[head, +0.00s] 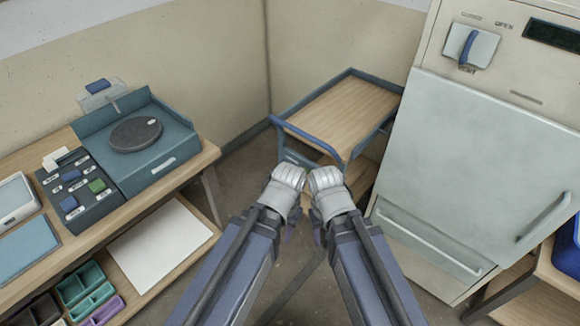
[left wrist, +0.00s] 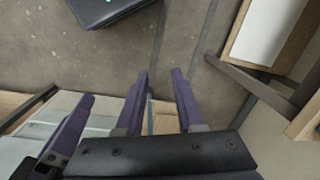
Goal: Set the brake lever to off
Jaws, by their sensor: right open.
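A dark control panel (head: 80,190) sits on the left bench, joined to a teal wheel unit (head: 160,150). My left gripper (head: 289,236) and right gripper (head: 319,235) hang side by side over the floor, well right of the panel, fingers mostly hidden by the wrists. In the left wrist view, the left gripper (left wrist: 160,100) is open and empty. The right gripper is open.
A wooden-topped cart (head: 345,110) with a blue handle (head: 305,138) stands beyond my grippers. A large pale cabinet (head: 470,170) with a blue-handled dial (head: 470,46) is on the right. Bins (head: 85,285) and a white sheet (head: 160,243) lie on the lower left shelf. Floor between is open.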

